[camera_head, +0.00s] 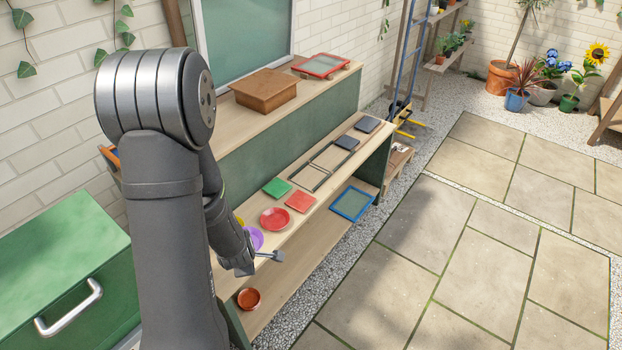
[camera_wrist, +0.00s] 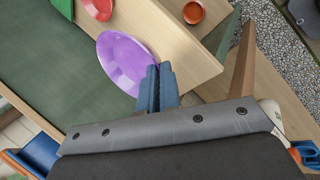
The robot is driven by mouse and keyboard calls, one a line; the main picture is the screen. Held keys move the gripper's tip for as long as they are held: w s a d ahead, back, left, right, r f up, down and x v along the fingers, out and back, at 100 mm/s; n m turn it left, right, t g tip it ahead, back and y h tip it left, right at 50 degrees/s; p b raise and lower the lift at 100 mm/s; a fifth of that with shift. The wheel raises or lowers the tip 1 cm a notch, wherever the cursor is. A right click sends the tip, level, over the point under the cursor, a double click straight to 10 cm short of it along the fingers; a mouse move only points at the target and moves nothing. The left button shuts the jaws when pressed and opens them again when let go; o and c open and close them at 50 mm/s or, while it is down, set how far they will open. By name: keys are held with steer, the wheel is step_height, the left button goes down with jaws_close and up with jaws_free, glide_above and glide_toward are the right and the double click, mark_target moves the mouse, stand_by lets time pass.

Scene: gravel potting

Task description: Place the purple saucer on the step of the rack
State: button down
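The purple saucer (camera_head: 254,237) is near the close end of the lower wooden level of a stepped bench (camera_head: 300,225), partly hidden by my arm. In the wrist view the saucer (camera_wrist: 122,62) appears tilted, overlapping the wood and the dark green panel. My gripper (camera_wrist: 158,85) has its blue-grey fingers close together on the saucer's rim. It also shows in the head view (camera_head: 262,258). Whether the saucer is clear of the wood is hard to tell. The bench has a higher wooden level (camera_head: 222,113) behind; I cannot tell which part is called the rack's step.
A red saucer (camera_head: 274,218), green tile (camera_head: 277,187), red tile (camera_head: 300,201) and black frame (camera_head: 324,167) lie farther along. A terracotta saucer (camera_head: 249,298) and blue tray (camera_head: 353,203) are on the lower shelf. A brown box (camera_head: 264,90) stands on the upper level.

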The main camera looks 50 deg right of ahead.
steer(key=s+a+f, duration=0.1)
steer(key=s+f, duration=0.1)
steer(key=s, duration=0.2)
glide_above(225, 280)
steer(key=s+a, duration=0.2)
steer(key=f, duration=0.7)
steer(key=shift+w+d+f, duration=0.1)
steer(key=shift+w+d, duration=0.05)
steer(key=shift+d, duration=0.05)
steer(key=shift+f, duration=1.95)
steer(key=c, duration=2)
jaws_free()
steer(key=shift+f, duration=0.15)
steer(key=shift+c, duration=0.2)
steer(key=shift+o, duration=0.6)
